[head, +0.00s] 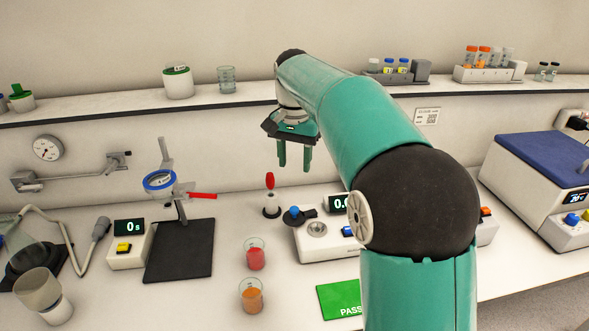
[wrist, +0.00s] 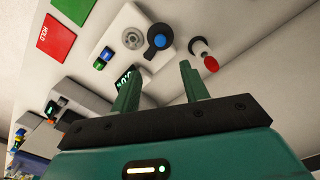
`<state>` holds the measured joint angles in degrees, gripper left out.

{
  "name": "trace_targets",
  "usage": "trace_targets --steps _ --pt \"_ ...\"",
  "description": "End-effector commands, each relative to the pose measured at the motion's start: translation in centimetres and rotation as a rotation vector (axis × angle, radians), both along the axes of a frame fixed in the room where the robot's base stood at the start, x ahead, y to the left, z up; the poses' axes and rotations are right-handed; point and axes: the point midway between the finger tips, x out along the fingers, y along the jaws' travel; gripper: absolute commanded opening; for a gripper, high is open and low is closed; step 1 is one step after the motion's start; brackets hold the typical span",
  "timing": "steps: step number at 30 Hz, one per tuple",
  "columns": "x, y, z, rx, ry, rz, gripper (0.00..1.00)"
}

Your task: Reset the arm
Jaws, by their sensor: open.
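My gripper (head: 295,157) hangs from my teal arm above the back of the bench, fingers pointing down. Its two green fingers are apart with nothing between them. In the wrist view, my gripper (wrist: 160,84) shows both fingers parallel and empty. Below it in the head view are a small stand with a red bulb (head: 270,182) and a white instrument (head: 318,240) with a blue knob and a display. My arm hides part of that instrument.
Two beakers, with red liquid (head: 255,258) and orange liquid (head: 251,297), stand at the front middle. A green PASS card (head: 340,300) lies beside them. A ring stand (head: 180,215) is left. A shelf (head: 130,102) holding jars and vial racks runs behind. A blue-lidded machine (head: 540,180) is right.

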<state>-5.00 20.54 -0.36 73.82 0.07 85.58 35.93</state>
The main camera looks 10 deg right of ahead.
Motion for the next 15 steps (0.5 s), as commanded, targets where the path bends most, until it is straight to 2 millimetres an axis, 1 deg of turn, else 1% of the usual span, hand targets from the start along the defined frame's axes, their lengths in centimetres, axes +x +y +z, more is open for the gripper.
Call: trace_targets --steps 7,10,13,15 --pt "0.0 0.0 0.0 0.0 0.0 0.0 0.45" --pt "-0.5 -0.1 0.3 0.0 -0.007 0.008 0.45" --pt "-1.9 -0.5 1.1 0.002 -0.033 0.032 0.45" --pt "-3.6 -0.9 1.7 0.003 -0.06 0.061 0.45"
